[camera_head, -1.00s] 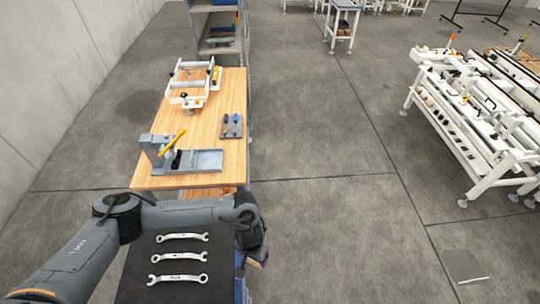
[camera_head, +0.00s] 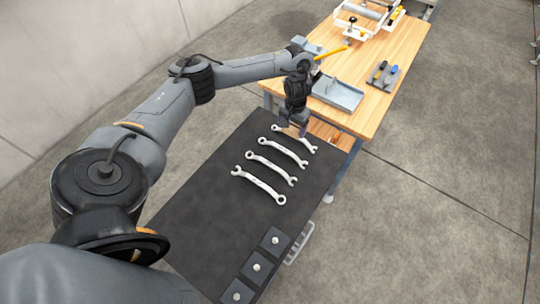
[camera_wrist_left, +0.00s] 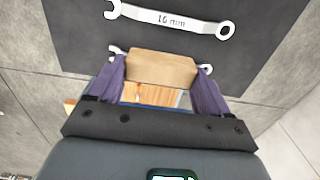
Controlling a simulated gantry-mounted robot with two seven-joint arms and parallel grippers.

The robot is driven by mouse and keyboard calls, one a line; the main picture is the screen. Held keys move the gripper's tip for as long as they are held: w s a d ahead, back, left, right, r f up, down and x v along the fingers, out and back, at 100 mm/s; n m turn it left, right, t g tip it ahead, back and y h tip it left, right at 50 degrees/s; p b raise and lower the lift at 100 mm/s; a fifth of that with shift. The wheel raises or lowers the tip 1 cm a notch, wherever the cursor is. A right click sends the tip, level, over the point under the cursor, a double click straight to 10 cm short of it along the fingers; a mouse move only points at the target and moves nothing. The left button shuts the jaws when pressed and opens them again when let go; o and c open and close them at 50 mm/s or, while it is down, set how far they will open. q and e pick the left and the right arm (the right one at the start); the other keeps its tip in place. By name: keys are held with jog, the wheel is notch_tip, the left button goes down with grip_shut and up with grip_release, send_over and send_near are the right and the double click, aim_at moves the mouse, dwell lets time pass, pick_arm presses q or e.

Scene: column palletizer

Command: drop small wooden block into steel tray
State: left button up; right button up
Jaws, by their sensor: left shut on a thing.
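My left gripper (camera_head: 292,127) is above the far end of a black mat, close to the wooden bench. In the left wrist view, its two purple fingers (camera_wrist_left: 160,80) are shut on the small wooden block (camera_wrist_left: 160,67), a plain tan piece held between the fingertips. In the head view the block is mostly hidden, small below the gripper. The steel tray (camera_head: 349,98), shallow and grey, sits on the near part of the wooden bench, to the right of and beyond the gripper. The block is outside the tray. My right gripper is not in view.
Several wrenches (camera_head: 265,185) lie on the black mat (camera_head: 185,215), one under the gripper. Dark square pieces (camera_head: 256,267) sit at its near edge. A yellow handle (camera_head: 332,52) rises beside the tray. The wooden bench (camera_head: 390,55) also holds a dark tool rack (camera_head: 382,77) and a white frame.

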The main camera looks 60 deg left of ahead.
pick_arm(q)
jog(key=s+f+b, duration=0.1)
jog(key=s, duration=0.1)
jog(key=s+a+f, duration=0.1)
jog(key=s, duration=0.1)
jog(key=s+f+b, duration=0.1)
jog(key=s+f, duration=0.1)
jog(key=shift+a+b, duration=0.2)
jog(key=shift+b, duration=0.1)
jog(key=s, duration=0.1)
jog(key=s+f, duration=0.1)
jog(key=s+a, duration=0.1)
jog(key=shift+s+f+p, duration=0.25)
jog(key=shift+f+p, duration=0.05)
jog(key=shift+p, duration=0.05)
jog(key=shift+s+f, duration=0.3)
jog(key=shift+s, duration=0.1)
jog(key=shift+f, duration=2)
jog(key=shift+f, duration=0.15)
jog(key=o, duration=0.9)
jog(key=shift+o, duration=0.2)
